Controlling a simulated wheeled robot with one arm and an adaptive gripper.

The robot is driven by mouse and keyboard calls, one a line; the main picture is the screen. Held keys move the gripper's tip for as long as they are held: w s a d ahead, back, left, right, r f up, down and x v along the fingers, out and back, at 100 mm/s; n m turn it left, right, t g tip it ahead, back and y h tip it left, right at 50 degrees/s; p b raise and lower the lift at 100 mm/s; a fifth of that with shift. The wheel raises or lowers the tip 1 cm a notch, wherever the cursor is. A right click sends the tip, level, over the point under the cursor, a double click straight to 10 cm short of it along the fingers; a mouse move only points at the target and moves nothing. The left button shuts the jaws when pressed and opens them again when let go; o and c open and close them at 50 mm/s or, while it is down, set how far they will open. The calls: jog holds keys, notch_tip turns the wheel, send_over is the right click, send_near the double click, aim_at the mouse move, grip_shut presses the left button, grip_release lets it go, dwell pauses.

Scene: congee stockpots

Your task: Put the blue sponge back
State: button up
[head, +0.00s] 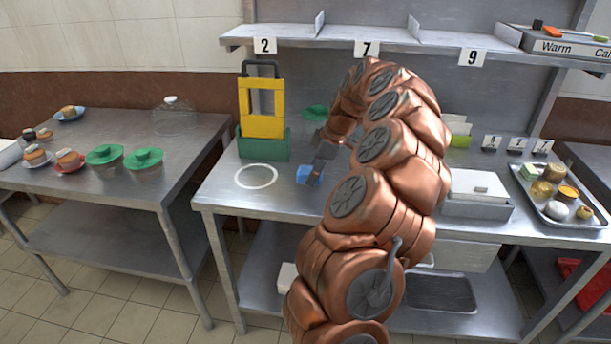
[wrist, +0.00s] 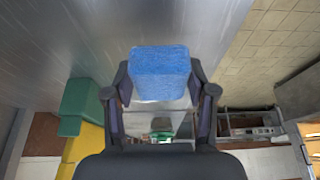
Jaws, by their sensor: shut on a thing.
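The blue sponge (head: 308,174) is a small block held at the end of my arm, over the steel table's front left part, right of a white ring mark (head: 256,176). In the wrist view the sponge (wrist: 160,74) sits between the fingertips of my gripper (wrist: 160,88), which is shut on it. My gripper also shows in the head view (head: 318,160), partly hidden by my copper arm. I cannot tell whether the sponge touches the table.
A green and yellow caddy (head: 262,144) stands behind the ring. A numbered shelf (head: 400,42) runs above. A white-lidded container (head: 478,190) and a tray (head: 590,212) of food items stand at right. A left table (head: 110,184) holds green-lidded bowls (head: 143,158).

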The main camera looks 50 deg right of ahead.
aim_at(307, 165)
jog(key=w, duration=0.3)
jog(key=shift+w+d+f, duration=0.1)
jog(key=shift+w+f, duration=0.05)
jog(key=shift+f+p, duration=0.5)
jog(key=shift+f, duration=1.25)
jog(key=shift+f, duration=0.2)
jog(key=o, duration=1.1)
jog(key=shift+r, duration=0.1)
jog(key=b+v, duration=0.1)
jog(key=v, duration=1.1)
jog(key=shift+r, duration=0.2)
jog(key=shift+w, duration=0.1)
